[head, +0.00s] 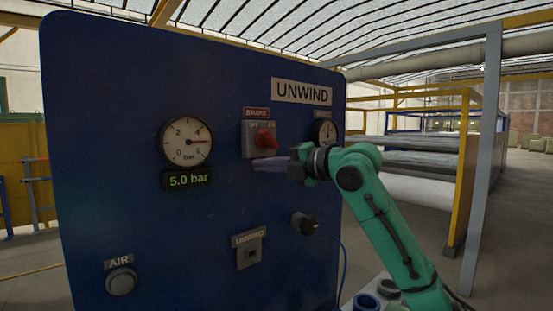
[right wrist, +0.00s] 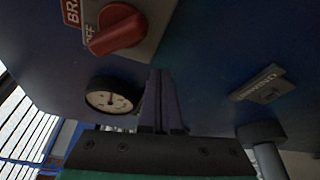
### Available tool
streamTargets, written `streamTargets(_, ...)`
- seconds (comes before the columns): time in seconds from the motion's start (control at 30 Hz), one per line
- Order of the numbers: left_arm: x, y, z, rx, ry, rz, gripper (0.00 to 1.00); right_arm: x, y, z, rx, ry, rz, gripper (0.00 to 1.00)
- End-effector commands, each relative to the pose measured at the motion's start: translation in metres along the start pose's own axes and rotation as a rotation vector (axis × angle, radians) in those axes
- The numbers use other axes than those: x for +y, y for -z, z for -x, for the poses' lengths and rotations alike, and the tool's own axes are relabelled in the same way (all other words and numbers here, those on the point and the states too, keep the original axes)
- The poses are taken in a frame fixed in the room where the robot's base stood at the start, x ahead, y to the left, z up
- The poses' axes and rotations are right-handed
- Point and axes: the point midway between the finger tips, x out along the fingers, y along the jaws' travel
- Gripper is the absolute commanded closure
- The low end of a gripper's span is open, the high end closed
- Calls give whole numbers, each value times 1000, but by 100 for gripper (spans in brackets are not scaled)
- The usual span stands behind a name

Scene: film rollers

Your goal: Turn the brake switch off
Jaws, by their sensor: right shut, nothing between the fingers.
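The brake switch is a red knob (head: 266,139) on a grey plate below a red label, on the blue panel (head: 110,160). In the right wrist view the knob (right wrist: 118,28) is at the top left, with an OFF mark beside it. The fingers (right wrist: 160,75) appear apart from the knob. My left gripper is not in view.
A pressure gauge (head: 186,141) with a 5.0 bar display is left of the switch. A small dial (head: 323,131) is right of it. Below are an AIR button (head: 121,281), an unwind socket (head: 249,253) and a black plug (head: 304,223). Panel space between them is clear.

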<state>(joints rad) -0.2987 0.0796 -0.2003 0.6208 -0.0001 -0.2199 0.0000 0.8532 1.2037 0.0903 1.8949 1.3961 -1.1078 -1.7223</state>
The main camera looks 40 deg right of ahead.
Motion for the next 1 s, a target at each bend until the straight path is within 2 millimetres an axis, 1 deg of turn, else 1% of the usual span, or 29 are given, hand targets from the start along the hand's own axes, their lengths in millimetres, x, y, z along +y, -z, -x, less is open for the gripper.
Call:
streamTargets(0.03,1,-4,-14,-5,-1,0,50,-2,0,15,-9,-6,4,100)
streamTargets(0.1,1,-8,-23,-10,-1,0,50,1,1,33,-8,-5,5,100)
streamTargets(0.3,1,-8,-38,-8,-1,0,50,10,2,78,-5,-4,3,100)
streamTargets(0.4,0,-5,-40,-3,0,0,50,14,2,92,-4,-2,2,100)
streamTargets(0.57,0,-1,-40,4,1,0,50,17,3,101,-2,-2,1,100)
streamTargets(1.0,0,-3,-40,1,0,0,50,17,2,100,-2,-1,1,100)
